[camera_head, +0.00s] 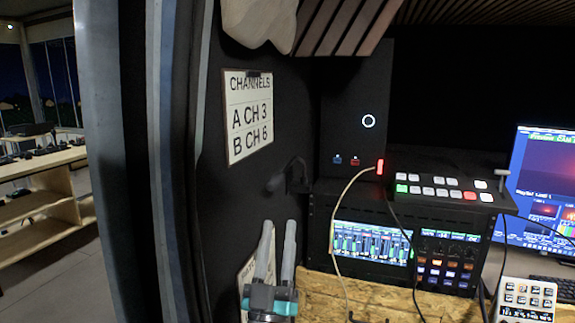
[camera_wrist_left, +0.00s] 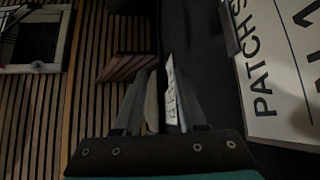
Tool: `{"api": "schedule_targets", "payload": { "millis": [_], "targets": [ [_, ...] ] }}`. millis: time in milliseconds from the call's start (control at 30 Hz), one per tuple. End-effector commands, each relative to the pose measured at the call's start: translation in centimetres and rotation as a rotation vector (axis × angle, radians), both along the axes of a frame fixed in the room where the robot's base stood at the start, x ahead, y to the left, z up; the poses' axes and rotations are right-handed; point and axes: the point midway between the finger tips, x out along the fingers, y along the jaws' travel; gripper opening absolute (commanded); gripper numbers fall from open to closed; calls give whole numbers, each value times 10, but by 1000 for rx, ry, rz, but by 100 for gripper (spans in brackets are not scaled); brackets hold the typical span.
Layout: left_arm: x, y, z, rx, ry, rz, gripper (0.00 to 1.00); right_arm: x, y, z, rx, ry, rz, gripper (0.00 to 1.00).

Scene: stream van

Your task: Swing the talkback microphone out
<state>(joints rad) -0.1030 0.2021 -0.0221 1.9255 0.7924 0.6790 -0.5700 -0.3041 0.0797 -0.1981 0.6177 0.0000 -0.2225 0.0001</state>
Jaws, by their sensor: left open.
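The talkback microphone (camera_head: 287,180) looks to be the small dark, bent piece on the black wall panel, below the channel sign. Its rounded end points left and lies close to the wall. It is dark on dark, so its exact shape is hard to tell. My left gripper (camera_head: 278,226) is in the lower middle of the head view, with its two pale fingers pointing up, apart and empty. The fingertips appear below the microphone in the picture, with a gap between. In the left wrist view the left gripper (camera_wrist_left: 162,78) also shows open. I cannot make out the microphone there. My right gripper is not in view.
A channel sign (camera_head: 248,117) hangs on the wall. A patch sheet (camera_wrist_left: 270,75) is partly behind my left gripper in the head view. Right are a rack mixer (camera_head: 372,243), a button switcher (camera_head: 440,193), a pale cable (camera_head: 338,215) and a monitor (camera_head: 535,165). A wooden desk (camera_head: 375,300) lies below.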

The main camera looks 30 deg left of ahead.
Motion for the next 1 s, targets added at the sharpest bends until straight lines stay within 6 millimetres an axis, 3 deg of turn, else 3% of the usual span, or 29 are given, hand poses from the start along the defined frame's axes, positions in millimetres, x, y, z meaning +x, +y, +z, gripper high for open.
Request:
{"api": "schedule_targets", "payload": {
  "millis": [100, 533, 733, 1000],
  "targets": [
    [16, 7, 20, 1, -6, 0, 40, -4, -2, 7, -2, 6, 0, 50],
    [70, 31, 76, 1, -4, 1, 40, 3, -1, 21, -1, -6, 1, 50],
    [84, 37, 90, 1, -2, 0, 40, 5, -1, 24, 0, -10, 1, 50],
    [88, 39, 93, 1, -1, 1, 40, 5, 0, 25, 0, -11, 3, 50]
  ]
}}
